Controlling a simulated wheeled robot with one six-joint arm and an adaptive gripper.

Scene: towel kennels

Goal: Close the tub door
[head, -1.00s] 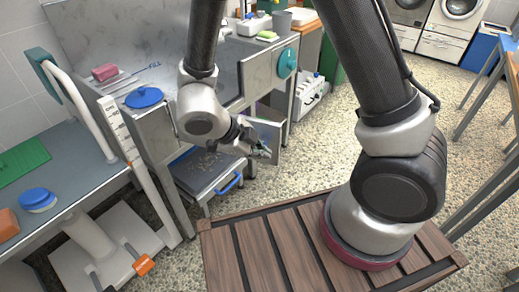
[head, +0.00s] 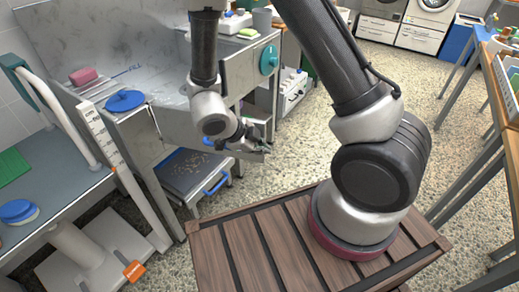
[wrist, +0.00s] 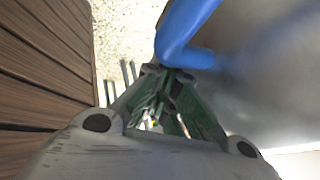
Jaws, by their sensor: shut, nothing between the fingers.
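The steel tub (head: 246,76) stands against the back wall, with a teal disc (head: 268,60) on its front. A grey metal panel (head: 258,157), which looks like the tub door standing open, shows low beside my gripper (head: 262,143); my wrist hides most of it. In the wrist view, a grey metal surface (wrist: 262,80), likely the door, fills the right side. A blue bar handle (wrist: 183,35) crosses right at my fingertips (wrist: 168,76). My gripper is shut and empty. I cannot tell whether it touches the handle.
A low grey step (head: 190,172) with a blue handle (head: 217,184) sits under the tub. A grey table (head: 50,175) stands at left, with a white scale post (head: 118,165) beside it. Open pebbled floor (head: 330,140) lies at right.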

